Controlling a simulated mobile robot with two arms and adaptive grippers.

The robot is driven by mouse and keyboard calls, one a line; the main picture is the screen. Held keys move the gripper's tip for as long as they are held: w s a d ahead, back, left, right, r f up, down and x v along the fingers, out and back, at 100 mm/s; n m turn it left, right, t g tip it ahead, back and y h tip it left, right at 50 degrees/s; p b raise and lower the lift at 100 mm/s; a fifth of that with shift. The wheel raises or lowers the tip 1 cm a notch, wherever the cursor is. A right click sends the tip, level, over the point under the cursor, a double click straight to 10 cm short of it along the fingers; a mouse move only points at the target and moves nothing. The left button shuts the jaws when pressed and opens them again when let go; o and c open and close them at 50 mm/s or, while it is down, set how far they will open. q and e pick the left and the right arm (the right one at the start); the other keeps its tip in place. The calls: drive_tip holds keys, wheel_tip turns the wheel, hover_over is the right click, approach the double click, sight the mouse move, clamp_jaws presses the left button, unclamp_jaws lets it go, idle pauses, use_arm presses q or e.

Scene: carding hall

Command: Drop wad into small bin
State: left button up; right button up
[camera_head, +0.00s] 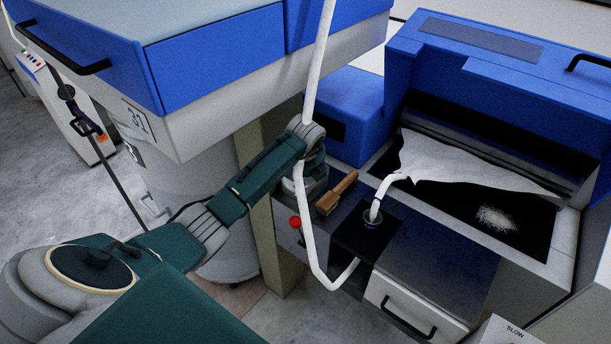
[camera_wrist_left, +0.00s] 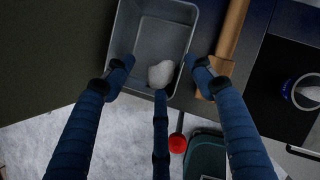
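The small grey bin (camera_wrist_left: 163,38) shows from above in the left wrist view. A pale round wad (camera_wrist_left: 160,74) is inside the bin's outline, near its lower end. I cannot tell whether it rests on the bin floor. My left gripper (camera_wrist_left: 160,76) is open, with two fingers spread to either side of the wad and a third just below it. The third fingertip overlaps or nearly meets the wad in the picture. In the head view my left arm hangs over the bin (camera_head: 290,186), hiding much of it and the fingers. My right gripper is not in view.
A wooden-handled tool (camera_head: 337,193) lies right of the bin. A red knob (camera_head: 295,222) sits on the front. A white web (camera_head: 460,168) and loose fluff (camera_head: 497,219) lie on the blue machine. A blue-white cabinet overhangs my arm.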

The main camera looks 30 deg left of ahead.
use_arm(q)
drive_tip(key=shift+s+r, duration=0.1)
drive_tip(key=shift+r, duration=0.05)
drive_tip(key=shift+r+p, duration=0.55)
drive_tip(key=shift+r, duration=0.35)
drive_tip(key=b+v, duration=0.4)
drive_tip(key=v, duration=0.7)
drive_tip(key=shift+r+b, duration=0.25)
drive_tip(key=shift+b, duration=0.05)
drive_tip(key=shift+s+d+f, duration=0.1)
drive_tip(key=shift+d, duration=0.05)
